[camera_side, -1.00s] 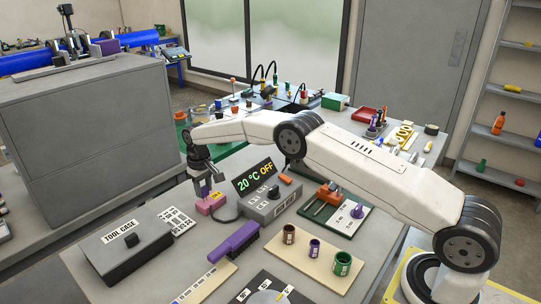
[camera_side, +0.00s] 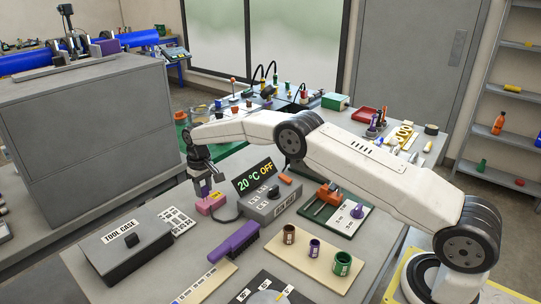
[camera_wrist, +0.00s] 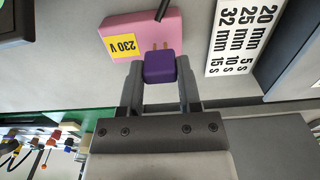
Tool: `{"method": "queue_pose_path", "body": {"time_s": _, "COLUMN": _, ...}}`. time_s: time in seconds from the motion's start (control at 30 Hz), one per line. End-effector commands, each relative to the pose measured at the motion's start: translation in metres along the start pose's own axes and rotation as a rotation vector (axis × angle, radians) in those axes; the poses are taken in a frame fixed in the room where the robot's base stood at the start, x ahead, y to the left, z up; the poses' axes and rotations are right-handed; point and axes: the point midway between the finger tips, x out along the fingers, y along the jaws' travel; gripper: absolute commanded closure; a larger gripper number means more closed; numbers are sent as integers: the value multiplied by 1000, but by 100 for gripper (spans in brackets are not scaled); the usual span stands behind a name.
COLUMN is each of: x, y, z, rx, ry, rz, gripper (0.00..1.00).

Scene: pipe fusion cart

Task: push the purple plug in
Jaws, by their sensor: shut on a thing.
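My gripper (camera_wrist: 158,95) is shut on the purple plug (camera_wrist: 160,66), with one finger on each side of it. Two short metal pins stick out of the plug towards the pink 230 V block (camera_wrist: 172,25). The pins show against the pink surface, so they are at least partly outside it. I cannot tell whether their tips touch the block. In the side view my gripper (camera_side: 203,184) points down, with the plug just above and behind the pink block (camera_side: 211,204). The plug is mostly hidden there.
A grey control box (camera_side: 272,205) with a display reading 20 °C OFF stands right of the pink block, with a dark cable between them. A printed time card (camera_wrist: 242,35) lies beside the block. A dark tool case (camera_side: 133,252) and a purple-handled brush (camera_side: 234,242) lie in front.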

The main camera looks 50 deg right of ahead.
Motion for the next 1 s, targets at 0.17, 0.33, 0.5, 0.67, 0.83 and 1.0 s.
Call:
{"method": "queue_pose_path", "body": {"time_s": 0.17, "x": 6, "y": 0, "z": 0, "rx": 1, "ry": -2, "rz": 1, "gripper": 100}}
{"method": "queue_pose_path", "body": {"time_s": 0.33, "x": 22, "y": 0, "z": 0, "rx": 1, "ry": -2, "rz": 1, "gripper": 100}}
{"method": "queue_pose_path", "body": {"time_s": 0.5, "x": 28, "y": 0, "z": 0, "rx": 1, "ry": 0, "rz": 1, "gripper": 100}}
{"method": "queue_pose_path", "body": {"time_s": 0.67, "x": 28, "y": 0, "z": 0, "rx": 1, "ry": 0, "rz": 1, "gripper": 100}}
{"method": "queue_pose_path", "body": {"time_s": 0.83, "x": 28, "y": 0, "z": 0, "rx": 0, "ry": 0, "rz": 1, "gripper": 21}}
{"method": "queue_pose_path", "body": {"time_s": 1.0, "x": 27, "y": 0, "z": 0, "rx": 0, "ry": 0, "rz": 0, "gripper": 21}}
